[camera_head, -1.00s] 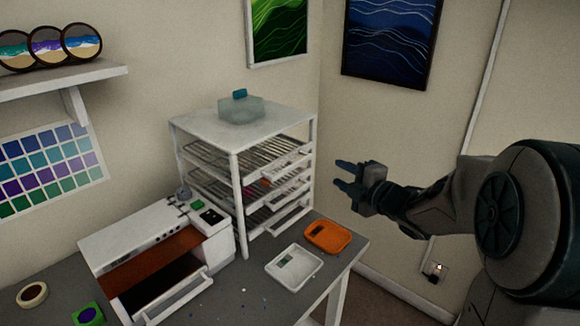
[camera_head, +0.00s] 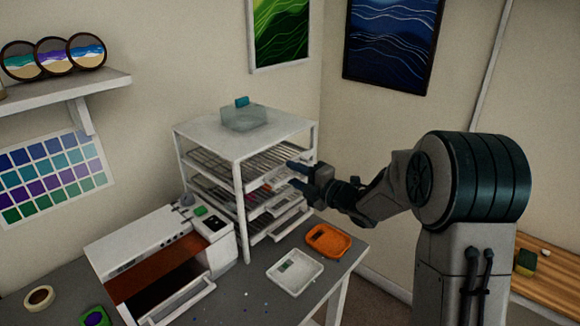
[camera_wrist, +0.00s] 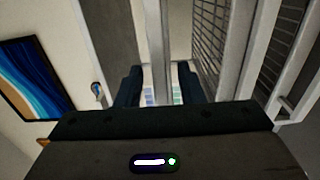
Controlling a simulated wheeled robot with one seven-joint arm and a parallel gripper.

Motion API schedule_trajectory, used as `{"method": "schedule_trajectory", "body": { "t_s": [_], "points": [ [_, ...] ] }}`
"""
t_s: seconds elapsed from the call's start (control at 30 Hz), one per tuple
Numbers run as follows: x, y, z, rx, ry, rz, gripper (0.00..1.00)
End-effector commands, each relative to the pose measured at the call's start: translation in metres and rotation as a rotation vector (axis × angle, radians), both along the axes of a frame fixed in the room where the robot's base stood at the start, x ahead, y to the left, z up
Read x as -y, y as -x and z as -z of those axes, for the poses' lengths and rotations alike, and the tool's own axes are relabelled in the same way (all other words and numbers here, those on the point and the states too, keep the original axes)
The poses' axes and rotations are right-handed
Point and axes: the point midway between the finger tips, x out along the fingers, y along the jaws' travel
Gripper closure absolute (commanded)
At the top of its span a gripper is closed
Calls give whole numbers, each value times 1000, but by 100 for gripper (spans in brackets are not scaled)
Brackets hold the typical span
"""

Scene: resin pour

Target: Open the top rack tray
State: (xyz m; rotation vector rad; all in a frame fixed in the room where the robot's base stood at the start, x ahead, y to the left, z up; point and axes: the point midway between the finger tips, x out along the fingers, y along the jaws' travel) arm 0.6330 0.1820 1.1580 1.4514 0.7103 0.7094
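The white drying rack (camera_head: 242,205) stands on the grey table with several wire trays. Its top rack tray (camera_head: 262,162) sits just under the rack's top board and looks pushed in. My gripper (camera_head: 295,175) is at the rack's right side, level with the upper trays, its fingers pointing left toward the tray fronts. In the wrist view my gripper (camera_wrist: 160,85) shows two dark fingers spread apart. A pale upright bar of the rack (camera_wrist: 163,45) lies between or beyond them; I cannot tell whether they touch it. My fingers partly hide the tray fronts.
A clear box with a teal item (camera_head: 242,117) sits on the rack. A white tray (camera_head: 295,268) and an orange tray (camera_head: 328,240) lie in front of it. A white machine (camera_head: 160,250) stands at the left. A wooden surface (camera_head: 545,258) is at the lower right.

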Motion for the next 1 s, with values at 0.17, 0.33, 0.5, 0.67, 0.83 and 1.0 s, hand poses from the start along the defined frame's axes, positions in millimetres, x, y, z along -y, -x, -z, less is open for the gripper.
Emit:
{"method": "schedule_trajectory", "body": {
  "t_s": [0.17, 0.33, 0.5, 0.67, 0.83, 1.0],
  "points": [
    [-15, -12, -1, -1, 1, -1, 65],
    [-19, -15, 0, 0, 0, 1, 65],
    [-19, -15, 0, 0, 0, 1, 65],
    [-18, -15, 0, 0, 0, 1, 100],
    [-18, -14, 0, 1, -1, 0, 100],
    [-22, -1, 3, 3, -2, -22, 100]
  ]
}}
